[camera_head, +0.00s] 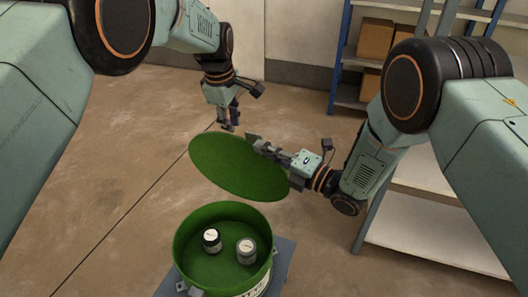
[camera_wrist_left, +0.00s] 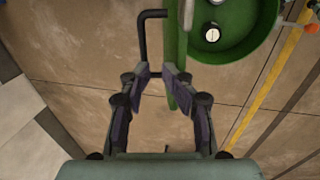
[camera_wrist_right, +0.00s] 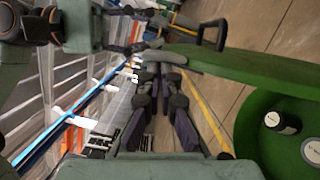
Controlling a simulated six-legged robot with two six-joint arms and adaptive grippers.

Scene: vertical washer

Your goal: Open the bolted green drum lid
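The round green lid (camera_head: 238,166) is off the drum, tilted in the air above and behind it. The open green drum (camera_head: 222,247) stands below, with two small jars inside, one with a dark body (camera_head: 212,240) and one grey (camera_head: 246,251). My right gripper (camera_head: 258,143) is at the lid's far edge and appears shut on a grey part there; the fingers hide the contact. My left gripper (camera_head: 230,124) is above the lid's far edge. In the left wrist view its fingers are apart, the lid (camera_wrist_left: 182,40) edge-on near the right finger. A black handle (camera_wrist_left: 143,40) sticks out from the lid.
Shelves with cardboard boxes (camera_head: 375,38) stand at the back right, and white shelf boards (camera_head: 425,245) reach down the right side. The drum stands on a grey base (camera_head: 284,262). The brown floor (camera_head: 110,180) to the left is clear.

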